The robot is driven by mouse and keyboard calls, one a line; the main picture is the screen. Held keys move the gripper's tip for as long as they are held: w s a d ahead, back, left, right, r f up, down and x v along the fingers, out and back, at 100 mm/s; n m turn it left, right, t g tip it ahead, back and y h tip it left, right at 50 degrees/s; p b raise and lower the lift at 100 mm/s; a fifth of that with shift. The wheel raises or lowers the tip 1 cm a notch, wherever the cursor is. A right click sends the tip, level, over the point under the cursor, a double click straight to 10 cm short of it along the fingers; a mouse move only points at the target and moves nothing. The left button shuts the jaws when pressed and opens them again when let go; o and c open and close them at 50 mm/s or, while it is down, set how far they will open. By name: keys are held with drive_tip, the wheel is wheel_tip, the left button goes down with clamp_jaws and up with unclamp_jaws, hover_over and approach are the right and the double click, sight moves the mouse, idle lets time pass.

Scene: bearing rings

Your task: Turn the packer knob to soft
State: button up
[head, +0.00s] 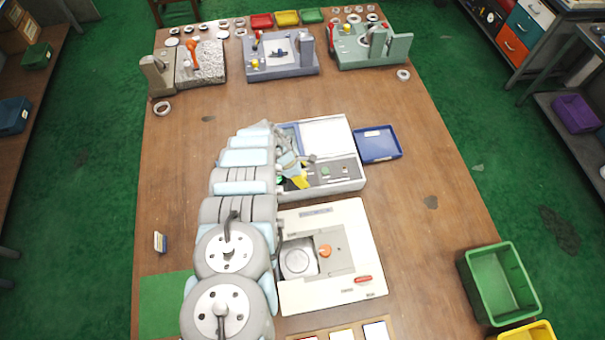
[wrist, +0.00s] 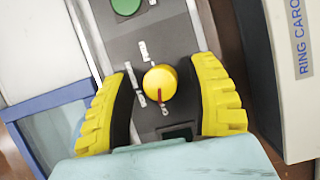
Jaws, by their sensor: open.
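The packer knob (wrist: 160,83) is a round yellow dial with a red pointer mark, set on the packer's dark grey panel (wrist: 190,38). In the wrist view its mark points down toward the lower edge of the picture. Small white labels stand beside it, too blurred to read surely. My gripper (wrist: 161,100) has yellow ribbed fingers, spread apart with one on each side of the knob and a visible gap to it. In the head view my gripper (head: 297,176) is over the left part of the panel of the white packer (head: 329,133), and the knob is not clearly visible.
A green button (wrist: 126,5) sits farther up the panel. A white machine with an orange knob (head: 325,251) stands close in front of the packer. A blue tray (head: 377,144) lies to its right. Fixtures stand along the table's far edge; the table's right side is mostly clear.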

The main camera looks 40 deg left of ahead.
clamp_jaws()
